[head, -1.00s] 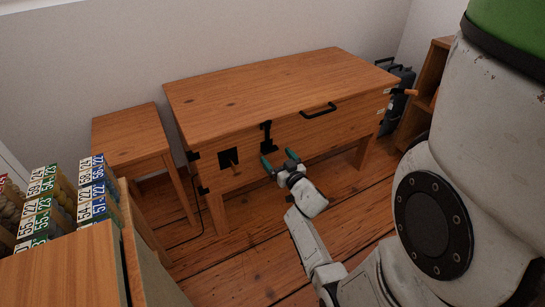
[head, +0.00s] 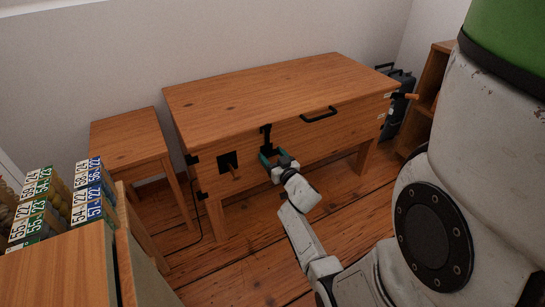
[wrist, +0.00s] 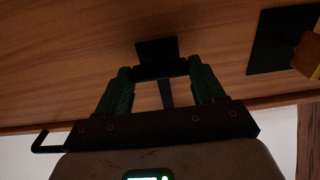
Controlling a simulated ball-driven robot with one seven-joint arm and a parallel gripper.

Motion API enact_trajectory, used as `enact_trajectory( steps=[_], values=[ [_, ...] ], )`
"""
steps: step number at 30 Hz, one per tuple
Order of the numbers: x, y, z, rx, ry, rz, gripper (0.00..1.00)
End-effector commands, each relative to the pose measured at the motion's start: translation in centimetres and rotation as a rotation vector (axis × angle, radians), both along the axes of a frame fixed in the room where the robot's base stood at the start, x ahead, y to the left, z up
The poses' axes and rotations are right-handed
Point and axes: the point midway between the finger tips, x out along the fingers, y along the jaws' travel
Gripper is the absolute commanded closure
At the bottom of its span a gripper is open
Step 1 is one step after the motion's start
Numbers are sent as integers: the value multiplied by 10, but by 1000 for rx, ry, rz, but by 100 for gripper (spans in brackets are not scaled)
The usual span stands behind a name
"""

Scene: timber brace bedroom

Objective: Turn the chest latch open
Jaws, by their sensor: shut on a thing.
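The wooden chest (head: 290,95) stands on legs against the wall. Its black latch (head: 266,131) is at the middle of the front, below the lid edge. My gripper (head: 270,156) is at the lower part of the latch, with its green fingers toward the chest front. In the wrist view my gripper (wrist: 160,75) has one finger at each side of a black latch piece (wrist: 157,48) and is shut on it. The fingers partly hide the latch's lower end in the head view.
A black plate with a wooden knob (head: 229,164) sits left of the latch. A black handle (head: 319,114) is on the right. A small side table (head: 125,138) stands left. A cabinet (head: 65,270) with numbered boxes is at the near left. Dark cases (head: 398,105) stand at the back right.

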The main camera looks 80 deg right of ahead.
Motion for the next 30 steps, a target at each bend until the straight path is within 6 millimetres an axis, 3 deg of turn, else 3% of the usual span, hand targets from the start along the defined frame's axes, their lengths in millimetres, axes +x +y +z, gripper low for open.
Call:
enact_trajectory(
  steps=[15,30],
  values=[
    [0,0,0,0,0,0,87],
    [0,0,5,102,-117,0,87]
  ],
)
